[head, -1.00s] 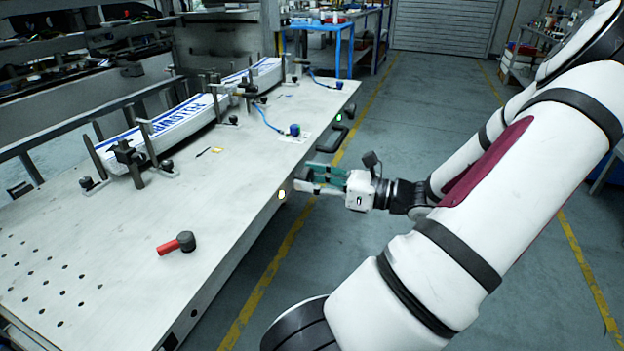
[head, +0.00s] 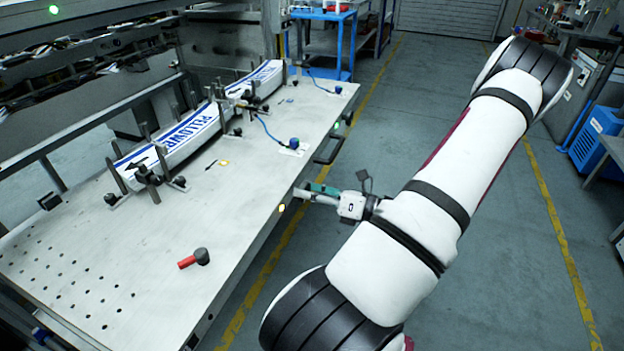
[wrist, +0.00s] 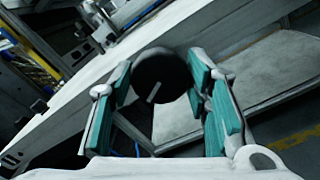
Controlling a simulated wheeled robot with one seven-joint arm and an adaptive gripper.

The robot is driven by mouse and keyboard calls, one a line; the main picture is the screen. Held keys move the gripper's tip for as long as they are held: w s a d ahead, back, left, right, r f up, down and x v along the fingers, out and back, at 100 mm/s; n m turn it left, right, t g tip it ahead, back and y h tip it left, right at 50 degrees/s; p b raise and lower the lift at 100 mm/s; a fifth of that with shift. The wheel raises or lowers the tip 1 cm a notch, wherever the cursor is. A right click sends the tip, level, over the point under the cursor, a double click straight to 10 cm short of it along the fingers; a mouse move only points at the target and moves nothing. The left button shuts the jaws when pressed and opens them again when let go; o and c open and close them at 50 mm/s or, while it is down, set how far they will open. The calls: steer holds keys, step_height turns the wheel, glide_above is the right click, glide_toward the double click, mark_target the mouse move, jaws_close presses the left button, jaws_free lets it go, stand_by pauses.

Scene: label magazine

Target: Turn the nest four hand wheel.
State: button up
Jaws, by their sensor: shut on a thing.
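My gripper (head: 306,190) is at the bench's right-hand front edge, its fingers pointing at that edge. In the wrist view its green-padded fingers (wrist: 165,100) stand on both sides of a dark round hand wheel (wrist: 154,68) with a pale line on its face. The gripper is shut on this wheel. In the head view the fingers hide the wheel. No nest number can be read.
The bench top (head: 130,235) carries long white label stacks (head: 190,138) between posts, and a red-handled mallet (head: 195,258).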

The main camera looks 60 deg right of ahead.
steer(key=m+p, duration=0.9)
steer(key=m, duration=0.3)
steer(key=shift+f+p, duration=0.1)
steer(key=shift+p, duration=0.3)
steer(key=shift+m, duration=0.3)
steer(key=shift+d, duration=0.1)
steer(key=o, duration=1.2)
steer(key=shift+c, duration=0.2)
steer(key=s, duration=1.2)
steer(key=shift+d, duration=0.45)
steer(key=shift+f, duration=0.1)
